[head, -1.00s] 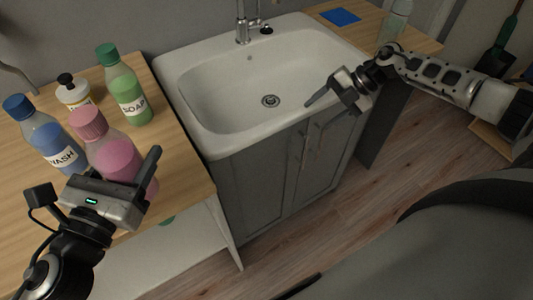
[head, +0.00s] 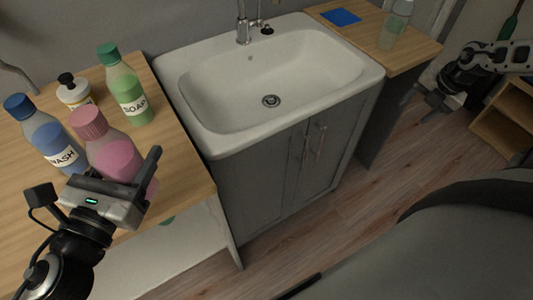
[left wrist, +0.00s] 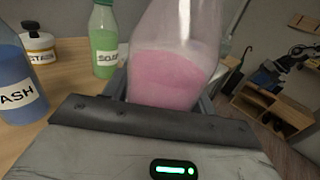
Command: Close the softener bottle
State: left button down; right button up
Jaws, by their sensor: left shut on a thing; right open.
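A bottle of pink liquid (head: 116,158) with a pink cap (head: 88,123) on its top stands at the front of the wooden counter; its label is not visible. I take it for the softener bottle. My left gripper (head: 118,186) is shut on its body from the front. In the left wrist view the pink bottle (left wrist: 175,70) fills the space between the fingers, and its top is out of frame. Whether the cap is fully tight I cannot tell. My right gripper (head: 433,103) is open and empty, over the floor at the right, far from the bottle.
A blue WASH bottle (head: 50,142), a white bottle with a black top (head: 74,92) and a green SOAP bottle (head: 124,88) stand close around. A white sink (head: 215,133) is right of the counter. A blue cloth (head: 341,17) and a clear bottle (head: 395,27) are on the far counter.

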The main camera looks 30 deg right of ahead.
jog(key=a+f+m+t+y, duration=0.25)
jog(key=a+f, duration=0.35)
jog(key=a, duration=0.5)
jog(key=a+f+m+t+y, duration=0.2)
jog(key=a+f+m+t, duration=0.3)
jog(key=a, duration=0.6)
jog(key=s+a+m+h, duration=0.1)
jog(key=s+a+m, duration=0.1)
jog(key=a+m, duration=0.4)
jog(key=s+a+m+h, duration=0.1)
jog(key=a+m, duration=0.5)
jog(key=a, duration=1)
jog(key=shift+s+a+f+m+g, duration=0.2)
jog(key=shift+s+a+m+g, duration=0.2)
jog(key=shift+s, duration=0.35)
pick_arm(q)
jog(key=shift+r, duration=0.1)
pick_arm(e)
jog(key=shift+h, duration=0.25)
